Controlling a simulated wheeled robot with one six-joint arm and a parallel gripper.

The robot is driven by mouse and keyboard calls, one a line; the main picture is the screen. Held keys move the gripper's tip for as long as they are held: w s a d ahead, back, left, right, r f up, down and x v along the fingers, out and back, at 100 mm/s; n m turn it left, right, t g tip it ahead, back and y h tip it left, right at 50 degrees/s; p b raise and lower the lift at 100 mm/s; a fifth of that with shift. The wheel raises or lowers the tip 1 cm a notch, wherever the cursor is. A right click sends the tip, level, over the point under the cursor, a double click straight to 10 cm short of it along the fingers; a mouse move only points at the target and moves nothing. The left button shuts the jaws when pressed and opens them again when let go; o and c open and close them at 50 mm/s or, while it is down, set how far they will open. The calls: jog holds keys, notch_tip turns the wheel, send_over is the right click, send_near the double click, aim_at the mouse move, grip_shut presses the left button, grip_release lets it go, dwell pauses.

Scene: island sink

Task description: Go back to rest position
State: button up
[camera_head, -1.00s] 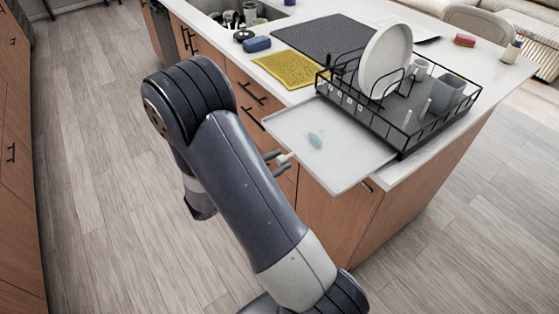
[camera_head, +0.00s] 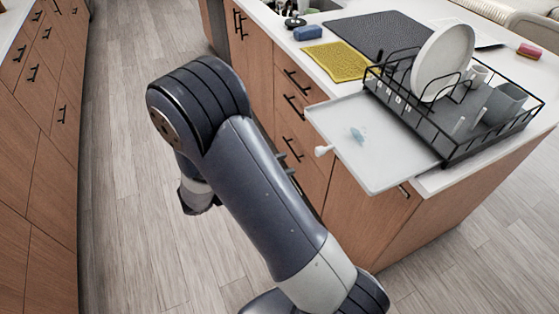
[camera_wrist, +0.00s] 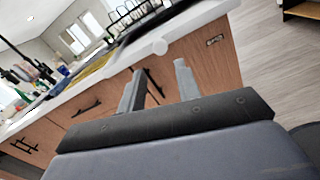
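My gripper (camera_head: 285,162) shows only by its fingertips past the edge of my dark arm in the head view. In the wrist view my gripper (camera_wrist: 158,88) has its two grey fingers apart, with nothing between them. It is in front of the island's wooden drawers, to the left of the white drain tray (camera_head: 372,178) and apart from it. The tray's white spout (camera_head: 322,151) sticks out towards the gripper; it also shows in the wrist view (camera_wrist: 159,46). My arm is folded, and its body hides part of the gripper.
A black dish rack (camera_head: 450,145) with a white plate (camera_head: 443,62) and cups stands on the island counter. A yellow cloth (camera_head: 337,61), a dark mat and a blue sponge lie near it. Cabinets (camera_head: 38,130) line the left. Wooden floor (camera_head: 125,200) between is clear.

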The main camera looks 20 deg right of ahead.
aim_at(316, 153)
jog(key=shift+d, duration=0.1)
jog(key=d, duration=0.3)
jog(key=d+p, duration=0.1)
jog(key=d, duration=0.3)
jog(key=w+d, duration=0.1)
jog(key=d, duration=0.3)
jog(key=shift+d+p, duration=0.2)
jog(key=shift+p, duration=0.2)
